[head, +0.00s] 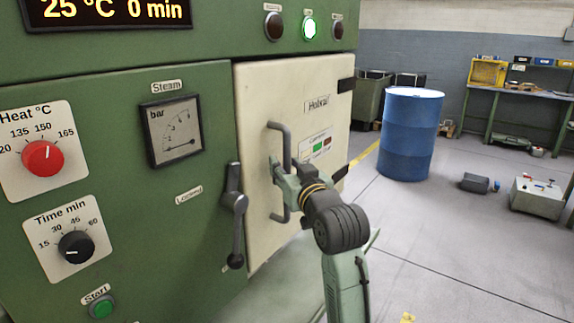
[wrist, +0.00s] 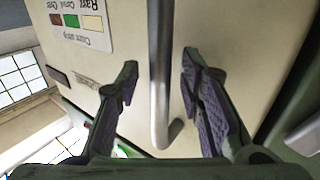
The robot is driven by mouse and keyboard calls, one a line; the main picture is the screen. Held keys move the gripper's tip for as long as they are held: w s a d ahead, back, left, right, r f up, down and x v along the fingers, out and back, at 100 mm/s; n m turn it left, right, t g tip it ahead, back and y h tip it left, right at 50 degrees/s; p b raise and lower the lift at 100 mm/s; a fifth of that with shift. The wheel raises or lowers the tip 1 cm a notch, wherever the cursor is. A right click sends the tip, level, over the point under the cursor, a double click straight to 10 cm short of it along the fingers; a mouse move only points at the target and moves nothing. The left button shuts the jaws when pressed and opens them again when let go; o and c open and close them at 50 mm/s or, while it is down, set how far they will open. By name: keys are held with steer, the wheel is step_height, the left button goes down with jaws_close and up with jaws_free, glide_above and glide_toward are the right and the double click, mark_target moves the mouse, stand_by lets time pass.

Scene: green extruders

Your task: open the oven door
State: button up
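The oven door (head: 290,100) is a cream panel in the green machine front and looks shut. Its grey vertical bar handle (head: 286,140) is on the door's left part; it also shows in the wrist view (wrist: 161,60). My gripper (head: 284,180) is at the handle's middle to lower part. In the wrist view its two fingers (wrist: 158,82) stand open, one on each side of the bar, with a visible gap on both sides. A dark locking lever (head: 236,203) hangs roughly vertical left of the door, beside a "Locked" label (head: 189,197).
The panel at left carries a red heat knob (head: 42,158), a black time knob (head: 76,245), a steam gauge (head: 172,130) and a green start button (head: 102,307). A blue barrel (head: 410,135) stands behind at right. The floor between is clear.

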steer(key=shift+c, duration=0.5)
jaws_close()
stand_by(0.4)
